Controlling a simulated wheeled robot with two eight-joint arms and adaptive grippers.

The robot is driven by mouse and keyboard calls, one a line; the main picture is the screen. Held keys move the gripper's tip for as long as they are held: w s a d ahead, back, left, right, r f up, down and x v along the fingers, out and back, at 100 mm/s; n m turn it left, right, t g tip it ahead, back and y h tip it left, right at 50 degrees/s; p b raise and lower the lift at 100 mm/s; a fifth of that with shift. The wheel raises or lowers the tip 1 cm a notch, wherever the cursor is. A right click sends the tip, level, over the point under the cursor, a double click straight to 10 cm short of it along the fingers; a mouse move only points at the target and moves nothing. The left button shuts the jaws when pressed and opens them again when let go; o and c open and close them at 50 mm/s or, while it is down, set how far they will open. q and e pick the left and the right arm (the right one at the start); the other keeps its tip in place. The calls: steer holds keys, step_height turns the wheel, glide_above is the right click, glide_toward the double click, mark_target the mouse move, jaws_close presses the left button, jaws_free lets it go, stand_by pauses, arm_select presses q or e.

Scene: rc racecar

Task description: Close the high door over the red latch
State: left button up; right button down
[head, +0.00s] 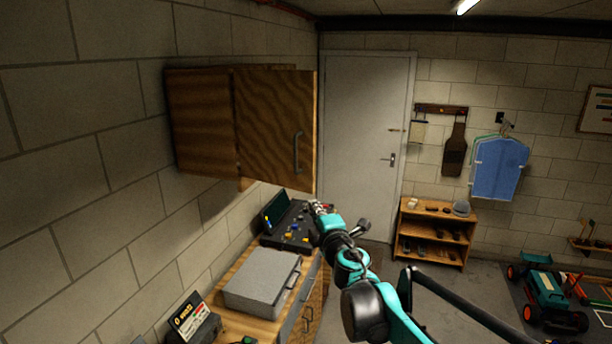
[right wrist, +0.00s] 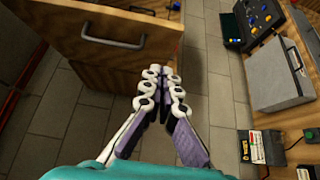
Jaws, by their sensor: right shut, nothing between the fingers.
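A wooden wall cabinet (head: 200,120) hangs on the left wall. Its front door (head: 270,125), with a dark bar handle (head: 297,152), stands swung out from the cabinet. My right gripper (head: 317,207) is just below the door's lower right corner. In the right wrist view the door (right wrist: 85,45) and its handle (right wrist: 113,38) are at the upper left, with the shut, empty right gripper (right wrist: 163,75) beside the door's lower edge. I cannot tell whether they touch. I cannot clearly make out a red latch. My left gripper is out of view.
Below the cabinet, a wooden counter (head: 252,318) holds a grey case (head: 262,280), an open dark case (head: 288,238) with coloured parts and a box with a label (head: 190,318). A low shelf (head: 432,232) stands by the white door (head: 366,130). A teal car (head: 548,290) is at right.

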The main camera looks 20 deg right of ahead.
steer(key=p, duration=0.2)
glide_toward(309, 183)
steer(key=w+a, duration=0.3)
steer(key=w, duration=0.1)
steer(key=shift+w+d+r+p, duration=0.1)
steer(key=shift+w+d+p, duration=0.2)
steer(key=shift+d, duration=0.15)
steer(key=shift+w+d+p, duration=0.2)
steer(key=shift+d+p, duration=0.1)
steer(key=shift+d, duration=0.15)
steer(key=shift+w+d, duration=0.35)
steer(key=shift+d, duration=0.15)
steer(key=shift+w, duration=0.2)
steer(key=shift+s, duration=0.1)
